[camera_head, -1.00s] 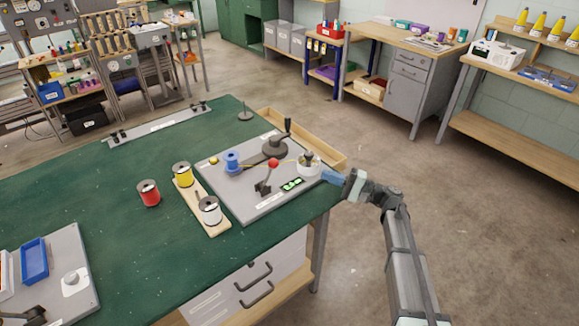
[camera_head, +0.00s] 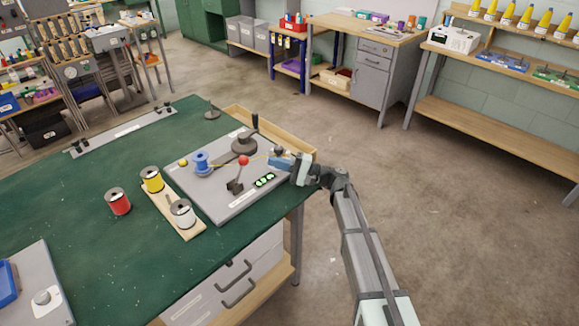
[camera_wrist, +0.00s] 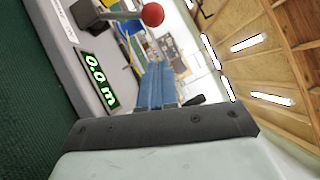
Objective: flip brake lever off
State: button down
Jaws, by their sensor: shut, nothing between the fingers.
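The brake lever (camera_head: 236,183) stands tilted on the grey panel, with a red ball knob (camera_head: 243,160) at its top. In the wrist view the red knob (camera_wrist: 152,14) is at the top centre, beyond my fingertips. My gripper (camera_head: 270,161) is to the right of the knob, over the panel's right part, with a visible gap to it. Its blue fingers (camera_wrist: 157,88) are together and empty. A black display (camera_wrist: 98,82) beside the lever reads 0.0 m.
The panel (camera_head: 212,208) also carries a blue spool (camera_head: 201,163) and a dark crank (camera_head: 244,146), with a yellow thread running across. Yellow (camera_head: 152,180), white (camera_head: 182,213) and red (camera_head: 118,201) spools stand to the left. A wooden tray (camera_head: 262,126) lies behind the panel.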

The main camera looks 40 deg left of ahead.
aim_at(239, 173)
jog(key=s+a, duration=0.1)
jog(key=s+a+r, duration=0.1)
jog(key=s, duration=0.1)
jog(key=shift+s+a+r, duration=0.15)
jog(key=shift+s, duration=0.35)
jog(key=shift+s+a+r, duration=0.1)
jog(key=shift+s+r, duration=0.05)
jog(key=shift+s, duration=0.3)
jog(key=shift+r, duration=0.1)
jog(key=shift+s+r+n+h, duration=0.4)
jog(key=shift+s+r+n, duration=0.2)
jog(key=shift+n, duration=0.3)
jog(key=s+r+n+t+h, duration=0.2)
jog(key=s+n, duration=0.4)
jog(key=s, duration=0.3)
jog(key=shift+s+r+n+t+h, duration=0.15)
jog(key=shift+r+n+t+h, duration=0.2)
jog(key=shift+t+h, duration=0.55)
jog(key=shift+s+f, duration=0.1)
